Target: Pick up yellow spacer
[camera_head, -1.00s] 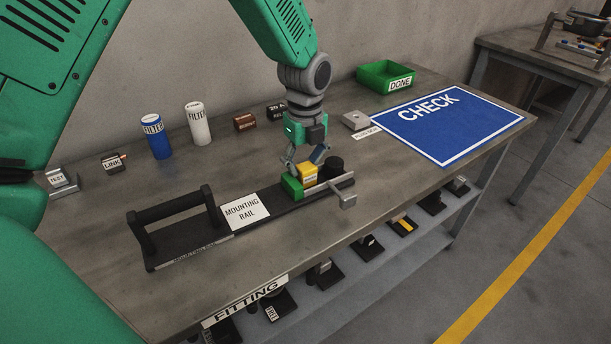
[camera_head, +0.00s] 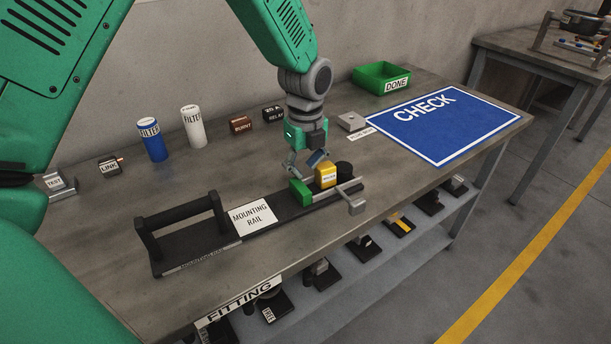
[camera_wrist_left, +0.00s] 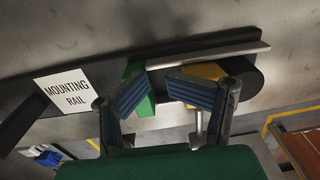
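The yellow spacer (camera_head: 325,175), a block with a white label, stands at the right end of the black mounting rail (camera_head: 282,208), between a green block (camera_head: 301,191) and a black cylinder (camera_head: 344,170). My left gripper (camera_head: 305,163) is just above the rail, beside the green block and the spacer. Its fingers (camera_wrist_left: 157,95) are apart with nothing held between them. In the left wrist view, the right finger covers part of the yellow spacer (camera_wrist_left: 204,71) and the left finger covers part of the green block (camera_wrist_left: 140,95). Contact cannot be told. My right gripper is not in view.
A black handle (camera_head: 180,209) rises from the rail's left end. A metal bar (camera_head: 338,190) lies along its right front. Filters (camera_head: 193,126), small labelled parts, a green DONE bin (camera_head: 382,78) and the blue CHECK mat (camera_head: 440,125) are behind and right.

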